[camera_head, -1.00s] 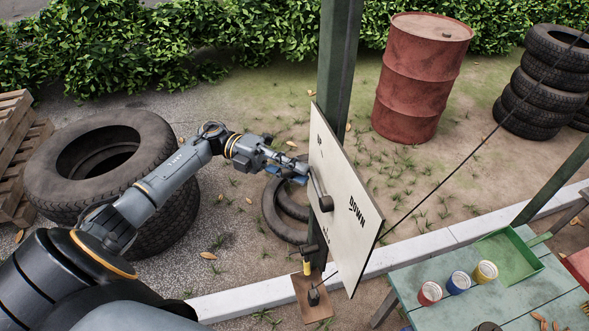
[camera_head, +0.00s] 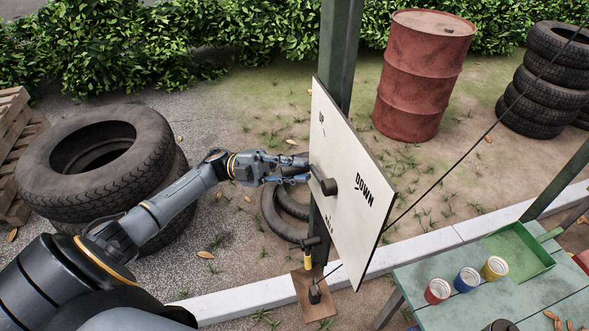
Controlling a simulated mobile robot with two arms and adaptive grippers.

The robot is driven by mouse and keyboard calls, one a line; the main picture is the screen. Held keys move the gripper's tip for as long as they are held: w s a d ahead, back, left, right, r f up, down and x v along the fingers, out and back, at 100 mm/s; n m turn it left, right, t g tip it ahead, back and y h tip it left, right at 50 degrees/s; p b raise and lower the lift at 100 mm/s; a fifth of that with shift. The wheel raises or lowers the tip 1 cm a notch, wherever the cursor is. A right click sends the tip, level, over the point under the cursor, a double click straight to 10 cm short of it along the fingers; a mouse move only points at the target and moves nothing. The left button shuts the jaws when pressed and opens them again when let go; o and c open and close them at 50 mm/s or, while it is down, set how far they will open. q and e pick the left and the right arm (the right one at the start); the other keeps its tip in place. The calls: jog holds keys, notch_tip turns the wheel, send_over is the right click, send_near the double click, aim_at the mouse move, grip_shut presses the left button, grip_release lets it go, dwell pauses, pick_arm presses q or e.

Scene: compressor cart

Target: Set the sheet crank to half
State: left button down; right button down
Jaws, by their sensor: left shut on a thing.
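The white board (camera_head: 345,215) on a green post carries the dark sheet crank. The crank's hub (camera_head: 329,186) is near the board's middle, and its arm (camera_head: 317,174) points up and to the left. "DOWN" is lettered to the right of the hub and "UP" near the top left. A small label below the hub is too small to read surely. My left gripper (camera_head: 300,170) reaches in from the left and is shut on the crank's handle end, which its fingers mostly hide. My right gripper is not in view.
The green post (camera_head: 341,60) stands behind the board. Large tyres (camera_head: 60,190) lie at left. A green table (camera_head: 440,275) with paint cans is at lower right. A dark rope slants across at right.

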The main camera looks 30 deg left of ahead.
pick_arm(q)
jog(key=s+d+f+n+t+y+p, duration=0.1)
jog(key=s+d+f+n+t+y, duration=0.1)
jog(key=n+t, duration=0.8)
jog(key=s+d+f+n+t+y+p, duration=0.1)
jog(key=s+d+f+n+t+y, duration=0.2)
jog(key=n, duration=1.4)
jog(key=shift+s+d+f+t+y, duration=0.25)
jog(key=shift+d+f+t+y, duration=0.45)
jog(key=shift+t+y, duration=1.95)
jog(key=shift+n+t+h, duration=0.3)
jog(key=shift+t+h, duration=0.45)
jog(key=shift+t, duration=0.3)
jog(key=c, duration=1.2)
grip_release()
jog(key=v, duration=1.2)
